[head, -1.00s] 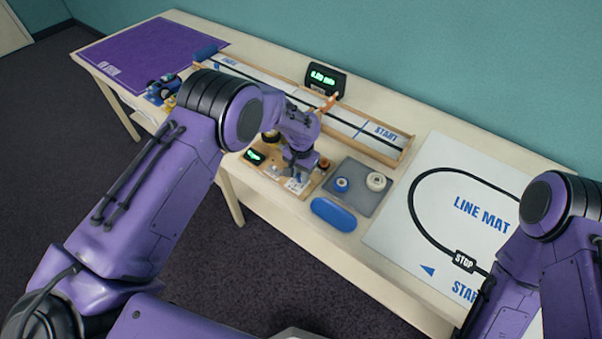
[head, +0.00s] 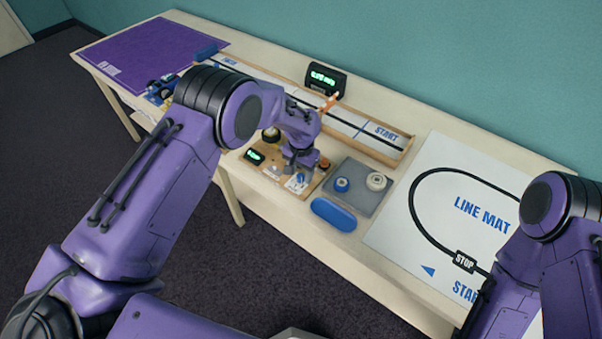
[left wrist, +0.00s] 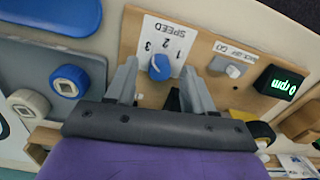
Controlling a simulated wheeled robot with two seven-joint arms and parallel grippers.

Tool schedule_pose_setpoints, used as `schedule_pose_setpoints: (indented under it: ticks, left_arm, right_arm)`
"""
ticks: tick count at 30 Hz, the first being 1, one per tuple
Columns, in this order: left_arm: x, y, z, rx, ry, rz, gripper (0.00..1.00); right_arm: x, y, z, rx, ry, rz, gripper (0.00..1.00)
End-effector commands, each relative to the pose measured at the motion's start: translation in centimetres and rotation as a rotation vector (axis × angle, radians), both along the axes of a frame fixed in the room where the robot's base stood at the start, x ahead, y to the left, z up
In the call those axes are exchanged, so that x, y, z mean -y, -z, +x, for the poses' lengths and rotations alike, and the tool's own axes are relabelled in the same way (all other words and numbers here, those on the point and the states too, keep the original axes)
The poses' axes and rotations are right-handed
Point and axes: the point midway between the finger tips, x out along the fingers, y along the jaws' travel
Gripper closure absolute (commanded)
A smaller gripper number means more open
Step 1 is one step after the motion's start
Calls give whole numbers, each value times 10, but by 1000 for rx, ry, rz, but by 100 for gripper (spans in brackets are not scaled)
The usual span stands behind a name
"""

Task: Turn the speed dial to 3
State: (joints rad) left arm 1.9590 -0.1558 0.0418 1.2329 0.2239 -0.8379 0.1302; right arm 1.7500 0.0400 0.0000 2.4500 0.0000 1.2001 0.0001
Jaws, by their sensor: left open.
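The speed dial is a blue knob (left wrist: 160,67) on a white plate marked SPEED (left wrist: 168,38) with 1, 2 and 3 around it; which number it points to is unclear. It also shows in the head view as a small blue spot (head: 299,178). My left gripper (left wrist: 160,84) is open, with one finger on each side of the knob in the left wrist view; contact is not visible. In the head view my left gripper (head: 296,166) is over the wooden board (head: 270,171). My right arm shows at the right edge, but its gripper is out of view.
A grey tray (head: 358,196) with two round pieces and a blue case (head: 333,214) are right of the board. A long wooden track (head: 360,130) runs behind it.

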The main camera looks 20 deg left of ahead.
Motion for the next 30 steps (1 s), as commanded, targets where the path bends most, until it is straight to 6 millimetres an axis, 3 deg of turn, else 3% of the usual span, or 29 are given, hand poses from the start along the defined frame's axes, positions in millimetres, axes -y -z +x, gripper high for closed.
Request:
schedule_pose_setpoints:
  ticks: [9, 12, 17, 30]
  left_arm:
    - [1, -71, 0, 5, -1, -1, 47]
    - [1, -87, 0, 4, 0, -1, 47]
    - [1, -97, 0, 2, -1, 0, 47]
    - [1, -97, 0, 1, 0, 0, 47]
  right_arm:
    - [0, 15, 0, 0, 0, 0, 57]
    - [0, 16, 0, 0, 0, 0, 57]
    - [0, 17, 0, 0, 0, 0, 57]
    - [0, 16, 0, 0, 0, 0, 57]
